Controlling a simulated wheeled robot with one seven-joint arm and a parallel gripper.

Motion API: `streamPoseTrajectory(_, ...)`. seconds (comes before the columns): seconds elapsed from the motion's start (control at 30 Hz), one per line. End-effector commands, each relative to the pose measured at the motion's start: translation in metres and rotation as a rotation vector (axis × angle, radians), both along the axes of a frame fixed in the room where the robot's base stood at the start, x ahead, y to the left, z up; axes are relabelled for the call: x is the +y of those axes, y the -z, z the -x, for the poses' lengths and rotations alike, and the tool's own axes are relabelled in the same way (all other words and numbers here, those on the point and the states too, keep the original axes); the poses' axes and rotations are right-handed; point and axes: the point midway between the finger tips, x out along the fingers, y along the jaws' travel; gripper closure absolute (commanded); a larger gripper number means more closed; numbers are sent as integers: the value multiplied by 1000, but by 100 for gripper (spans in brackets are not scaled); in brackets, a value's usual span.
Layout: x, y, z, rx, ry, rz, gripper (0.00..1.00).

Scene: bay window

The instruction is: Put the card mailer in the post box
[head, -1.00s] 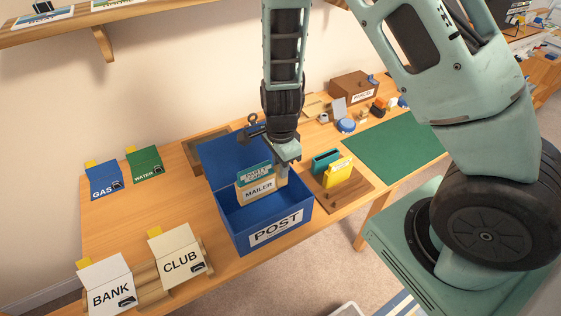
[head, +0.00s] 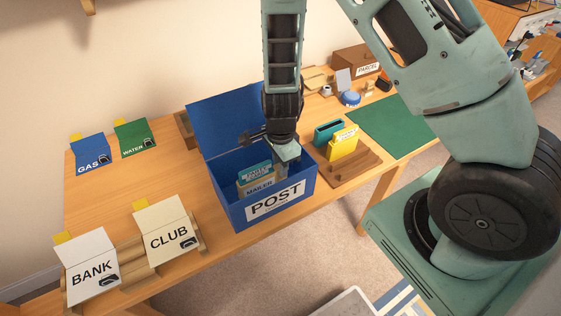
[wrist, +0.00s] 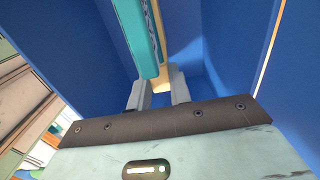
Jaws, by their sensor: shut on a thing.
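The card mailer (head: 259,188), a tan piece with a MAILER label and a teal top part, stands roughly upright inside the open blue post box (head: 276,206). Its lower part is hidden by the box's front wall. My gripper (head: 280,172) reaches down into the box and is shut on the mailer's right side. In the wrist view, the gripper's two grey fingers (wrist: 158,90) close on a tan edge of the mailer (wrist: 166,77), with its teal part (wrist: 140,38) above. Blue box walls surround them. I cannot tell whether the mailer touches the box floor.
The box's blue lid (head: 224,122) stands open behind. BANK (head: 92,267) and CLUB (head: 168,234) cards stand left on wooden racks. GAS (head: 90,153) and WATER (head: 134,137) cards lie behind them. A wooden holder (head: 350,170) with yellow and teal pieces is at right, near a green mat (head: 385,145).

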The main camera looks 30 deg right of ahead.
Motion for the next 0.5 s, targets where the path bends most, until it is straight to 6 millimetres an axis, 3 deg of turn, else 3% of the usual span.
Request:
streamPoseTrajectory(0.37, 0, 4, 0, 0, 0, 0, 100)
streamPoseTrajectory(0.4, 0, 4, 0, 0, 0, 0, 72)
streamPoseTrajectory(0.47, 0, 4, 0, 0, 0, 0, 55)
streamPoseTrajectory(0.5, 0, 4, 0, 0, 0, 0, 55)
